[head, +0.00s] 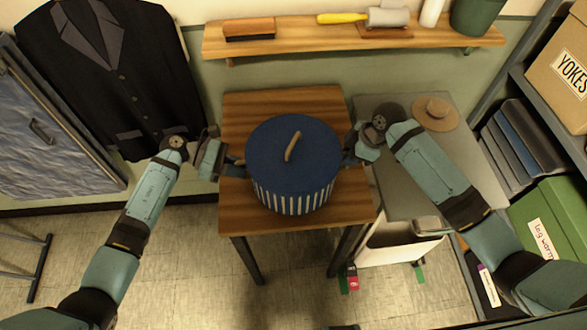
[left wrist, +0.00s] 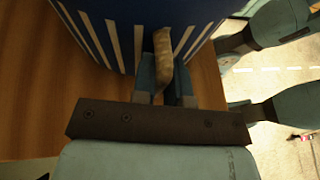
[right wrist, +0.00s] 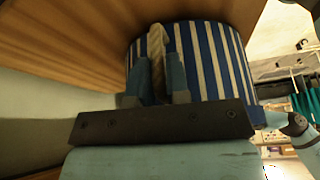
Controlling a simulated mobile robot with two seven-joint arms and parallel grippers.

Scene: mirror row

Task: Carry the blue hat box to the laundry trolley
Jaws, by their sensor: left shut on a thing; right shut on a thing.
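The blue hat box (head: 293,160) is round, with a plain blue lid, a tan handle on top and white stripes round its side. It is upright on or just above the wooden table (head: 245,110); I cannot tell which. My left gripper (head: 232,162) is shut on a tan rope handle (left wrist: 162,60) at the box's left side. My right gripper (head: 350,157) is shut on the matching rope handle (right wrist: 157,55) at its right side. The striped side also shows in the left wrist view (left wrist: 95,30) and right wrist view (right wrist: 215,60). I see no clear laundry trolley.
A wall shelf (head: 300,38) with a brush and a mallet runs behind the table. A dark jacket (head: 110,75) hangs at left. A grey surface with a straw hat (head: 436,113) is at right, beside shelving with boxes (head: 550,220). Floor is open at front left.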

